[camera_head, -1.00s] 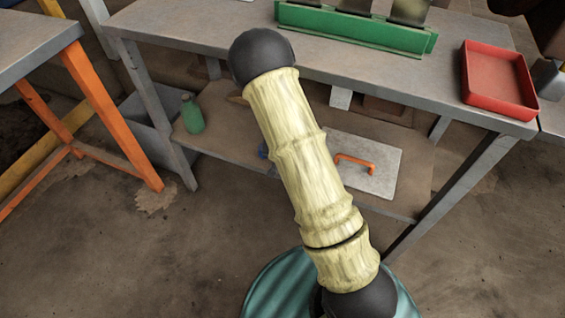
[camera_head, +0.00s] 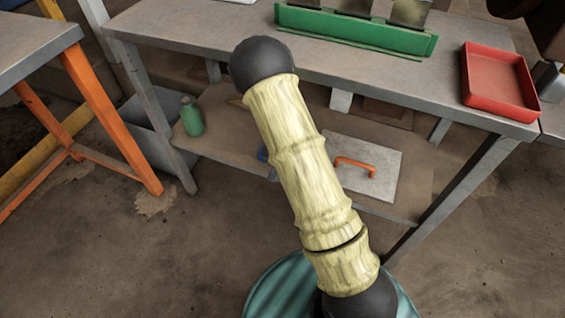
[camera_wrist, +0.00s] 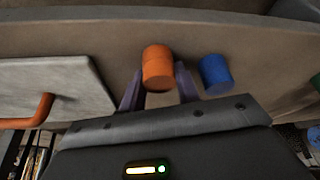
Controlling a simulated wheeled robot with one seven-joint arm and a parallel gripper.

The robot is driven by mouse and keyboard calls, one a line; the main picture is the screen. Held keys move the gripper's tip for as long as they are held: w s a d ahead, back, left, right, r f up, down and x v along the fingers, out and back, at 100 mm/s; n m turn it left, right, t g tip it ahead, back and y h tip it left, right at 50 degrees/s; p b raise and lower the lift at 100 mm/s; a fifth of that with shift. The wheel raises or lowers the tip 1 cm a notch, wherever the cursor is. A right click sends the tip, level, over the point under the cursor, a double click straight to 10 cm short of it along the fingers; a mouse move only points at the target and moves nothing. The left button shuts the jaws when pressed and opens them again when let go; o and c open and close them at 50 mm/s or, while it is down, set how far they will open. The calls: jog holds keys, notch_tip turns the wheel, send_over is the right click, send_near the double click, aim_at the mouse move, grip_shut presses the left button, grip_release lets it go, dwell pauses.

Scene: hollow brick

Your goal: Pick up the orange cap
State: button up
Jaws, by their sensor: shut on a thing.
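The orange cap (camera_wrist: 158,68) is a short cylinder in the wrist view, between the two fingers of my gripper (camera_wrist: 160,82). The gripper is shut on it. The cap's lower end and its contact with the fingers are partly hidden. In the head view my arm covers the middle of the shelf, and neither the orange cap nor the gripper can be seen there.
A blue cylinder (camera_wrist: 216,74) stands close to the right finger. A white board (camera_head: 360,178) with an orange handle (camera_head: 355,166) lies on the lower shelf. A green bottle (camera_head: 191,117) stands at the shelf's left. A red tray (camera_head: 497,84) sits on the tabletop (camera_head: 200,28).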

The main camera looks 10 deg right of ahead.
jog(key=shift+r, duration=0.1)
jog(key=shift+r, duration=0.3)
jog(key=p+v, duration=0.2)
jog(key=v, duration=0.1)
jog(key=shift+w+d+r, duration=0.1)
jog(key=shift+w+r, duration=0.05)
jog(key=shift+w, duration=0.15)
jog(key=s+a+p, duration=0.1)
jog(key=s+a, duration=0.1)
jog(key=s, duration=0.3)
jog(key=s+a+p, duration=0.1)
jog(key=s, duration=0.5)
jog(key=s+a+p, duration=0.1)
jog(key=s+a, duration=0.1)
jog(key=s, duration=0.3)
jog(key=shift+s+a+p, duration=0.3)
jog(key=shift+a+p, duration=0.05)
jog(key=shift+p, duration=0.05)
jog(key=shift+f, duration=0.25)
jog(key=shift+r, duration=0.15)
